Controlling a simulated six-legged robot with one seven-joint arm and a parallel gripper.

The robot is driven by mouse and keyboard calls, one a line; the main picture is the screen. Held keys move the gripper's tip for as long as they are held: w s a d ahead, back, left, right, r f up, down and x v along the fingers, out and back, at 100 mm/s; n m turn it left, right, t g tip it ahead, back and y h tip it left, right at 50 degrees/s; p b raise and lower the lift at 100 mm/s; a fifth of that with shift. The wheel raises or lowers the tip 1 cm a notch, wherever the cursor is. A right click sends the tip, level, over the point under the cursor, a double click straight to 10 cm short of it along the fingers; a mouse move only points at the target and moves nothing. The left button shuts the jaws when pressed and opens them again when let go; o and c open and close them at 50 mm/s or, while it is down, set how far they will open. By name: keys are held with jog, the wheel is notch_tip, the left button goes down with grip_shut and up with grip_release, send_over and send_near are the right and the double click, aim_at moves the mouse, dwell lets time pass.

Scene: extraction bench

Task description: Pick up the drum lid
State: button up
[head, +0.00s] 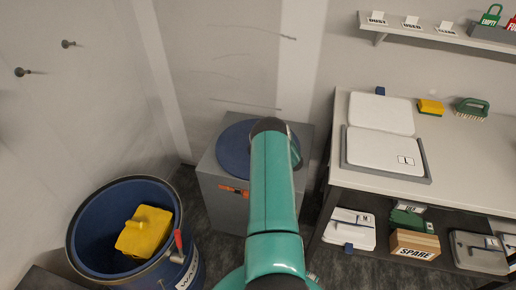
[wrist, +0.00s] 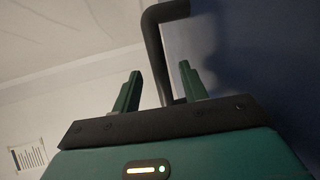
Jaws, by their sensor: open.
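The drum lid (head: 232,150) is a round blue disc on top of a grey cabinet, partly hidden by my teal arm in the head view. In the wrist view a dark bent handle (wrist: 153,45) stands out from a blue surface (wrist: 245,60) that looks like the lid. My gripper (wrist: 160,90) is open, with its two green fingers apart. The handle's bar shows between the fingers; I cannot tell whether either finger touches it. In the head view my arm hides the gripper.
An open blue drum (head: 85,242) with a yellow object (head: 146,230) in it stands left of the grey cabinet (head: 222,200). A bench (head: 460,155) with white lidded trays stands at the right, a shelf above it. Wall pegs (head: 22,72) are at the left.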

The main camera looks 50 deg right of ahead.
jog(key=shift+w+d+f, duration=0.15)
jog(key=shift+w, duration=0.45)
grip_shut()
dwell(0.9)
jog(key=shift+r, duration=0.2)
